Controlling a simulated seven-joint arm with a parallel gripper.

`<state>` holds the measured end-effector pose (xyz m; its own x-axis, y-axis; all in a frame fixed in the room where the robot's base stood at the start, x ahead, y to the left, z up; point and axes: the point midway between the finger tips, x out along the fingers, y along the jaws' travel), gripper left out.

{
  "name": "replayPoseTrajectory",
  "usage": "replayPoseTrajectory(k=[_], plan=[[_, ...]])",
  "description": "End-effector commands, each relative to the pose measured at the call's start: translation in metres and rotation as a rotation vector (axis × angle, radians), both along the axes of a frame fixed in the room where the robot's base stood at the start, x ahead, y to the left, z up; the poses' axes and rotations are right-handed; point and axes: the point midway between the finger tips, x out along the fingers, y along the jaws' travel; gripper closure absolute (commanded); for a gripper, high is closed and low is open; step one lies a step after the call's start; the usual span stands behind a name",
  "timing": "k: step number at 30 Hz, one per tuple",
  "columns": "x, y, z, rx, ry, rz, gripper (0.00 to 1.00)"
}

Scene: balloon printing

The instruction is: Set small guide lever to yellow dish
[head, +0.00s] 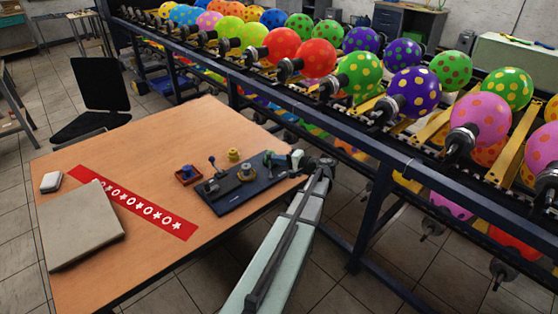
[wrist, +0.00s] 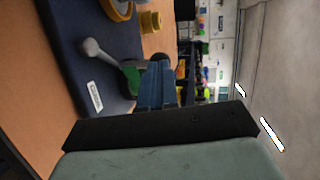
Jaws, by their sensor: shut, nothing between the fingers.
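A dark blue board (head: 228,203) lies on the table and also fills the upper left of the wrist view (wrist: 60,50). A small lever with a grey rounded knob (wrist: 88,45) leans from a green base (wrist: 130,78) at the board's right end; the green base also shows in the head view (head: 269,158). Another lever with a dark knob (head: 212,160) stands farther left. My gripper (wrist: 158,66) is shut and empty, close beside the green base; contact cannot be told.
A yellow pot (head: 233,155) and a red tray (head: 188,175) stand behind the board. A red printed strip (head: 130,203), a grey slab (head: 80,228) and a white block (head: 51,182) lie left. The balloon rack (head: 380,155) runs behind, right of the table.

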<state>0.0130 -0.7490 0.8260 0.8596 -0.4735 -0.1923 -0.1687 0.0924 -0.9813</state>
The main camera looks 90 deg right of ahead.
Motion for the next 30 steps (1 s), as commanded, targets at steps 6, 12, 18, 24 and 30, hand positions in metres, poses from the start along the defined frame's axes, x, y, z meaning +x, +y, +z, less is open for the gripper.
replayPoseTrajectory(k=[6,12,18,24,30], plan=[[0.002,-0.005,0.0,-0.001,-0.001,0.081,1.0],[0.006,-0.009,-0.001,0.0,0.0,0.2,1.0],[0.013,-0.008,0.0,0.001,0.0,0.191,1.0],[0.02,-0.01,0.0,0.0,-0.001,0.19,1.0],[0.028,-0.011,0.0,0.0,-0.001,0.189,1.0]])
